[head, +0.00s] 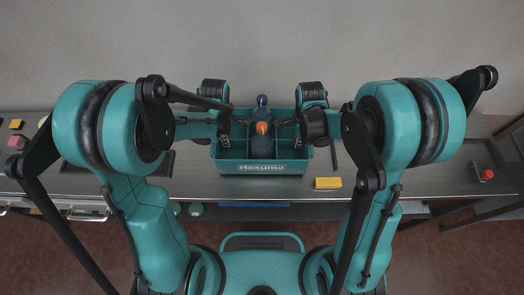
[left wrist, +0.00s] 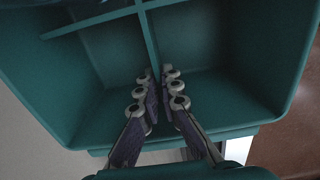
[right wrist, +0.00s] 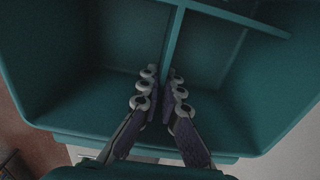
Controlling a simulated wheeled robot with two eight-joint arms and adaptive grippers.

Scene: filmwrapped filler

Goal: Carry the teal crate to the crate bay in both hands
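The teal crate (head: 232,167), lettered on its front, is in front of me at the bench's middle; whether its base touches the bench is unclear. It has inner dividers and holds a dark bottle with an orange cap (head: 262,128) and one with a blue cap (head: 262,100). My left gripper (head: 227,124) is at its left end and my right gripper (head: 297,122) at its right end. The left wrist view shows the left fingers (left wrist: 157,73) close together on a divider of the crate. The right fingers (right wrist: 162,73) look the same on the other side. I cannot identify the crate bay.
A yellow block (head: 327,183) lies on the grey bench (head: 405,180) right of the crate. A red-topped piece (head: 487,175) is farther right. Small pink (head: 16,142) and yellow (head: 15,124) blocks lie at the far left. A blue strip (head: 253,204) shows below the bench's front edge.

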